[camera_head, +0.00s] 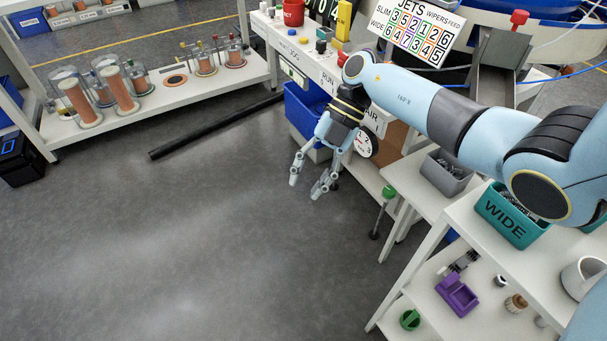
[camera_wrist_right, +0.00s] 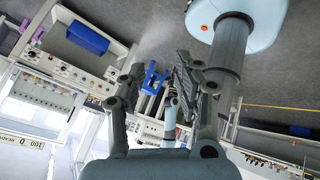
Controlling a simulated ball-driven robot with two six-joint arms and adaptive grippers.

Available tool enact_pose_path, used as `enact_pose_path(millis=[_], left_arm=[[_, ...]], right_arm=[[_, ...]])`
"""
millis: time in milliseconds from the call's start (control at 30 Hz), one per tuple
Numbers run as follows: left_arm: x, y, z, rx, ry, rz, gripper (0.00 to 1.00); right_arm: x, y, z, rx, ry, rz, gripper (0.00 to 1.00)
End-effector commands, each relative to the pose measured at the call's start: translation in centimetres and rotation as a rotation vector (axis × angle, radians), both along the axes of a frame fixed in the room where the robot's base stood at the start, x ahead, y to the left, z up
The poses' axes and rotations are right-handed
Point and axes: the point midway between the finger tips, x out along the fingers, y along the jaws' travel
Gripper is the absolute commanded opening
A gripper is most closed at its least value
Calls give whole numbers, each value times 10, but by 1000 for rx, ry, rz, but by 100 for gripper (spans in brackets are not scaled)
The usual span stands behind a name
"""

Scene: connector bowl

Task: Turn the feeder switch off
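My right gripper (camera_head: 306,185) hangs in front of the machine bench, its fingers pointing down and apart. It is open with nothing between the fingers. The right wrist view shows the fingers (camera_wrist_right: 158,72) spread too, with a blue object (camera_wrist_right: 152,80) beyond them. A white control panel (camera_head: 318,72) on the bench front carries the words RUN and JOG. My left gripper is not in view.
A blue bin (camera_head: 305,112) stands under the panel beside my right gripper. A JETS sign (camera_head: 411,30) stands behind. A teal WIDE bin (camera_head: 507,215) and a grey bin (camera_head: 446,172) stand on the right tables. A black bar (camera_head: 215,127) lies low at left. The middle floor is clear.

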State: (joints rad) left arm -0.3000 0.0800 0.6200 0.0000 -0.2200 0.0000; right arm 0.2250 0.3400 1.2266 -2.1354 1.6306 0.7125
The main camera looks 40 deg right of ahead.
Motion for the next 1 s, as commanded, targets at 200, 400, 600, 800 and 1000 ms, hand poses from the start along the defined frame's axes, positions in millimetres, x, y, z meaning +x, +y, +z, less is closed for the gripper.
enact_pose_path(millis=[200,400,600,800,1000], left_arm=[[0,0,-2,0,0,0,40],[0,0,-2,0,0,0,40],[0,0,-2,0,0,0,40],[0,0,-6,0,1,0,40],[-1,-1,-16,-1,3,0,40]], right_arm=[[-7,15,-12,69,-3,-33,33],[-8,18,-13,82,-5,-39,33],[-8,18,-14,84,-6,-40,33],[-3,48,-30,256,-79,-180,33],[11,51,-86,504,-196,-787,33]])
